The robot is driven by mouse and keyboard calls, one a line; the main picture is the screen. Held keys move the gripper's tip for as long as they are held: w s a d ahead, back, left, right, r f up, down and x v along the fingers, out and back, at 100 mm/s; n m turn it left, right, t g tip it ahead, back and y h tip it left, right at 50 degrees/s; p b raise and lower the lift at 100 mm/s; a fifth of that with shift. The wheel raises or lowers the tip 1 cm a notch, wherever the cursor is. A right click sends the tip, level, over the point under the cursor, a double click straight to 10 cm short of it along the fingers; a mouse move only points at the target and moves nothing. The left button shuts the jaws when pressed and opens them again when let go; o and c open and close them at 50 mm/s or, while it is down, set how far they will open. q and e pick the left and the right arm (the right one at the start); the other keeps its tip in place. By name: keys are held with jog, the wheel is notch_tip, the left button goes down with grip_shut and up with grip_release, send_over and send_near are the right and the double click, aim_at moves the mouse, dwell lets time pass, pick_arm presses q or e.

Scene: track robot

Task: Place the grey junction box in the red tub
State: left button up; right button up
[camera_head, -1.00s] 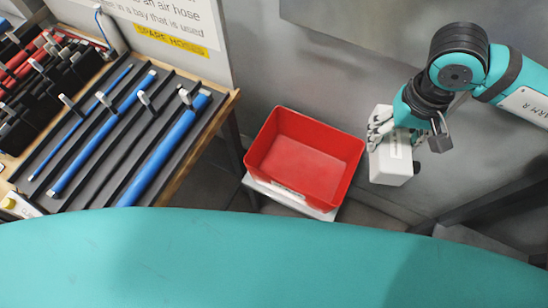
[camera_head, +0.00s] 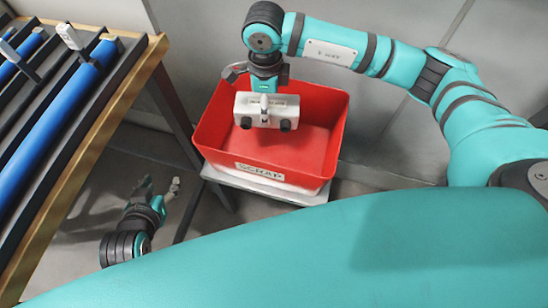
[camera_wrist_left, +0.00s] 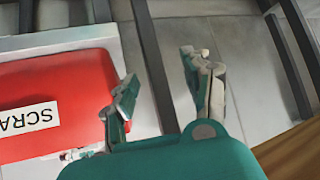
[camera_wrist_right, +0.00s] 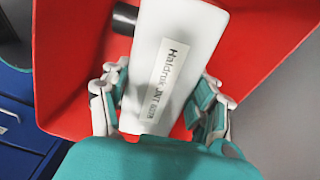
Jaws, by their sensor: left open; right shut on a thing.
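The grey junction box (camera_head: 267,111) is in my right gripper (camera_head: 264,100), whose arm comes in from the right. The right wrist view shows the box (camera_wrist_right: 170,70) between both fingers (camera_wrist_right: 160,103), its label facing the camera. The box is over the red tub (camera_head: 262,172), which is marked SCRAP; I cannot tell its exact height above the floor of the tub. The red tub also fills much of the right wrist view (camera_wrist_right: 75,60). My left gripper (camera_head: 160,188) is open and empty, low to the left of the tub. The left wrist view shows its fingers (camera_wrist_left: 160,88) apart beside the tub (camera_wrist_left: 60,85).
The tub stands on a pale low platform (camera_head: 262,188). A wood-edged bench (camera_head: 110,130) with blue tubes (camera_head: 50,125) is at the left. A blue drawer unit (camera_wrist_right: 25,135) shows in the right wrist view. Grey wall stands behind the tub.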

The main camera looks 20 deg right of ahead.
jog(key=f, duration=0.1)
jog(key=f+m+b, duration=0.1)
jog(key=f+m, duration=0.1)
jog(key=shift+w+a+f, duration=0.3)
jog(key=shift+a+f, duration=0.1)
jog(key=b, duration=0.2)
send_near(265, 143)
notch_tip(265, 143, down, 4)
jog(key=shift+f+b, duration=0.2)
jog(key=shift+b, duration=0.2)
pick_arm(q)
jog(key=w+d+r+t+h, duration=0.1)
jog(key=w+r+t, duration=0.1)
jog(key=r+t, duration=0.2)
jog(key=w+d+r+t+h, duration=0.1)
jog(key=r+t, duration=0.3)
jog(key=r, duration=0.6)
jog(key=shift+w+d+r, duration=0.15)
jog(key=shift+w+d, duration=0.2)
jog(key=shift+w, duration=0.15)
jog(key=shift+r, duration=0.1)
pick_arm(e)
jog(key=shift+f, duration=0.1)
jog(key=o, duration=0.9)
jog(key=shift+f, duration=0.1)
pick_arm(q)
jog(key=shift+d+r+h, duration=0.1)
jog(key=shift+r+h, duration=0.2)
pick_arm(e)
jog(key=o, duration=0.5)
